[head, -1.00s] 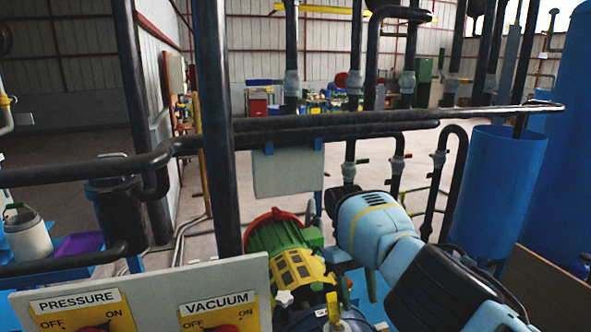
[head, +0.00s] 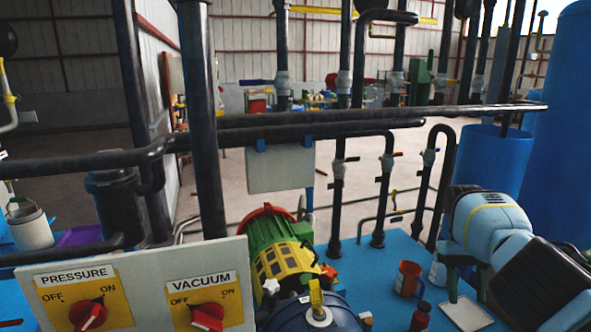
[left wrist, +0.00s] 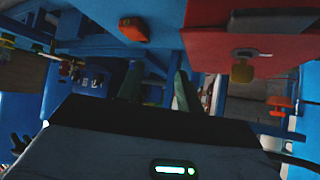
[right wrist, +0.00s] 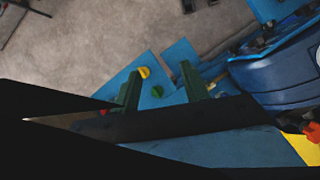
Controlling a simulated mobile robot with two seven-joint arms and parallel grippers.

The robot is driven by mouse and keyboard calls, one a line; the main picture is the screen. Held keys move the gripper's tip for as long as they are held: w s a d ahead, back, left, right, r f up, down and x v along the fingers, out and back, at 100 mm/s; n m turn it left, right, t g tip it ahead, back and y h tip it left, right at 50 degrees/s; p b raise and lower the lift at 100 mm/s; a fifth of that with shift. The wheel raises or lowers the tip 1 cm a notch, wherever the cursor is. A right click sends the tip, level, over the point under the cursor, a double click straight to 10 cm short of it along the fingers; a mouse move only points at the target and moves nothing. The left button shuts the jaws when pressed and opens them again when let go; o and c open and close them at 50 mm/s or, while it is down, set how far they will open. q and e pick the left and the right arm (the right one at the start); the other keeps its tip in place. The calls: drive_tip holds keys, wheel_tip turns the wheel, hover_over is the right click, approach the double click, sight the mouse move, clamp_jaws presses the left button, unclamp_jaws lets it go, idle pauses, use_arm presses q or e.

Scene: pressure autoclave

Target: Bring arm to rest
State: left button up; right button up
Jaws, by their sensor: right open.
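My right arm reaches in from the right in the head view, over the blue bench. Its gripper (head: 467,282) points down, with dark green fingers apart, above the bench right of the mugs. In the right wrist view the two fingers (right wrist: 160,78) stand apart with nothing held between them. My left gripper is outside the head view. In the left wrist view its two dark fingers (left wrist: 158,75) are apart and nothing shows between them, close to blue framework and a red box (left wrist: 240,38).
A panel with red PRESSURE (head: 88,315) and VACUUM (head: 207,317) knobs stands front left. A green and yellow motor (head: 280,252) is beside it. An orange mug (head: 408,279), a red-capped bottle (head: 420,317) and a white tray (head: 466,313) are on the bench. Black pipes (head: 300,128) cross ahead.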

drive_tip(key=s+d+m+y, duration=0.15)
drive_tip(key=s+d, duration=0.25)
drive_tip(key=d, duration=0.6)
drive_tip(key=s+d+m, duration=0.3)
drive_tip(key=s+d, duration=0.1)
drive_tip(key=d, duration=0.6)
drive_tip(key=s+a+f+n+t+h, duration=0.2)
drive_tip(key=a+f+n, duration=0.1)
drive_tip(key=f, duration=0.9)
drive_tip(key=s+a+f+n+t+h, duration=0.1)
drive_tip(key=a+f+n, duration=0.1)
drive_tip(key=f, duration=0.9)
drive_tip(key=s+a+f+n+t+h, duration=0.2)
drive_tip(key=a+f+n, duration=0.1)
drive_tip(key=f, duration=0.9)
drive_tip(key=s+a+f+n+t+y, duration=0.25)
drive_tip(key=s+a+f+t, duration=0.25)
drive_tip(key=s+a, duration=0.45)
drive_tip(key=s+a+r+n+t+y, duration=0.3)
drive_tip(key=s+a+r+t, duration=0.3)
drive_tip(key=s+r, duration=0.4)
drive_tip(key=a+f+m, duration=0.1)
drive_tip(key=a+m, duration=0.4)
drive_tip(key=a, duration=0.7)
drive_tip(key=shift+a+m+g, duration=0.2)
drive_tip(key=shift+m+g, duration=0.1)
